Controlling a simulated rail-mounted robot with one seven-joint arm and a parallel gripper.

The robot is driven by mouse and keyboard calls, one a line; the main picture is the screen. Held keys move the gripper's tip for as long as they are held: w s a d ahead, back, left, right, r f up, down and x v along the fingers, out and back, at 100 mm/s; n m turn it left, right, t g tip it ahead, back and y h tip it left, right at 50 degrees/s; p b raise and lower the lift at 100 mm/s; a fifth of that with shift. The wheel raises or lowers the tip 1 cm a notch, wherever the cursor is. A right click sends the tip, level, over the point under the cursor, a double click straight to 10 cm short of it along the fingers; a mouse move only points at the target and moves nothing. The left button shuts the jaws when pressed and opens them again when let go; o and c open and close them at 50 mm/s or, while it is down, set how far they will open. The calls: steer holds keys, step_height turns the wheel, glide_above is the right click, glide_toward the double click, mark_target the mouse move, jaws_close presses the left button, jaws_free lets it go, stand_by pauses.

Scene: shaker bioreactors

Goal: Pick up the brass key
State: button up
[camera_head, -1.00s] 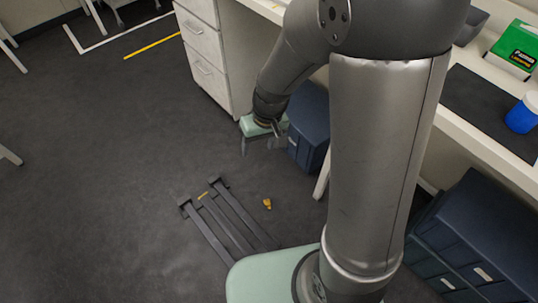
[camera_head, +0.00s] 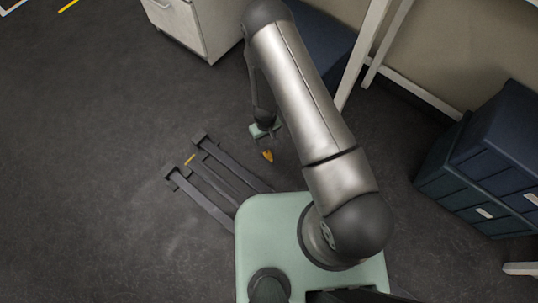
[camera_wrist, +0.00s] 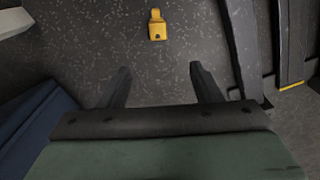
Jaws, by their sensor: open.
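The brass key (camera_head: 268,156) is a small yellow piece lying on the dark floor, to the right of the grey rails in the head view. In the wrist view the key (camera_wrist: 157,25) lies ahead of the fingertips, near the top of the picture. My gripper (camera_wrist: 160,68) is open and empty, its two dark fingers spread apart. The key lies beyond the fingers, roughly in line with the gap, and apart from them. In the head view my gripper (camera_head: 266,131) is low, just above the key in the picture; its fingers are hard to make out there.
Grey rails (camera_head: 213,180) lie beside the key; they also show at the right of the wrist view (camera_wrist: 246,50). A dark blue cabinet (camera_head: 322,38) and a white drawer unit (camera_head: 190,25) stand behind. Blue boxes (camera_head: 495,160) are at the right. Floor at the left is clear.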

steer(key=b, duration=0.3)
glide_above(267, 153)
steer(key=f, duration=0.9)
steer(key=shift+a, duration=0.2)
steer(key=f+b, duration=0.2)
steer(key=f, duration=0.1)
steer(key=f+b, duration=0.1)
steer(key=f, duration=0.1)
steer(key=shift+d+f, duration=0.1)
steer(key=shift+d, duration=0.15)
steer(key=c, duration=1.1)
